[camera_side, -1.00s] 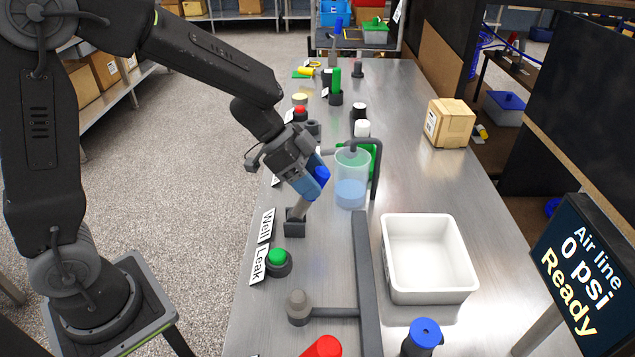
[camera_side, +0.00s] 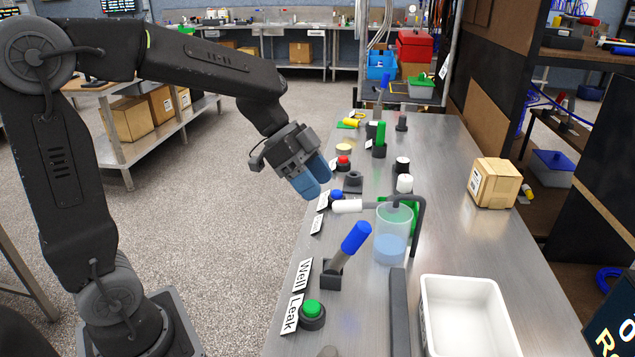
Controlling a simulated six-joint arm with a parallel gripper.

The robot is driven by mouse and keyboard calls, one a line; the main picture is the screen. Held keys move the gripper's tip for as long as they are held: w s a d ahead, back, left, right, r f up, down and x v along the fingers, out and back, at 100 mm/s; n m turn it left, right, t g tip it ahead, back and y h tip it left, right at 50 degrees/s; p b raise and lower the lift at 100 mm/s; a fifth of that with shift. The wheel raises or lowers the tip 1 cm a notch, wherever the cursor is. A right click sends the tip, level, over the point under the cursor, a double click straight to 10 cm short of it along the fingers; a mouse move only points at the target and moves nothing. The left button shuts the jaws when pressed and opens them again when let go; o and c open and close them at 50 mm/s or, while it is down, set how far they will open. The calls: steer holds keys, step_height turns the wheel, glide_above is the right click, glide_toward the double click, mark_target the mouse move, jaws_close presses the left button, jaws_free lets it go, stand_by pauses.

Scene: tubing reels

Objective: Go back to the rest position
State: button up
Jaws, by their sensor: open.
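My gripper (camera_side: 313,181) is open and empty, with its two blue fingers pointing down and to the right. It hangs by the left edge of the metal bench (camera_side: 455,160), up and to the left of the blue-handled lever (camera_side: 355,237). The lever leans to the right in its dark base (camera_side: 330,277), and the gripper is apart from it. No marker for a rest position shows.
A clear water vessel (camera_side: 391,240) stands beside a dark bent post (camera_side: 419,228). A white tray (camera_side: 424,312), a cardboard box (camera_side: 494,183) and a green button (camera_side: 312,309) are on the bench. Open floor (camera_side: 235,200) lies left of it.

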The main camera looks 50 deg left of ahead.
steer(key=shift+w, duration=0.1)
step_height(320, 180, up, 10)
steer(key=w+a+n+t+y, duration=0.1)
steer(key=n+t+y, duration=0.5)
steer(key=t, duration=0.5)
steer(key=s+d+f+n+g, duration=0.2)
steer(key=s+f+g, duration=0.2)
steer(key=s, duration=0.4)
steer(key=s+d+f+n+g+y, duration=0.1)
steer(key=s+d+f+n+g, duration=0.1)
steer(key=s+f+g, duration=0.3)
steer(key=s, duration=0.4)
steer(key=shift+s+n, duration=0.15)
steer(key=shift+n, duration=0.15)
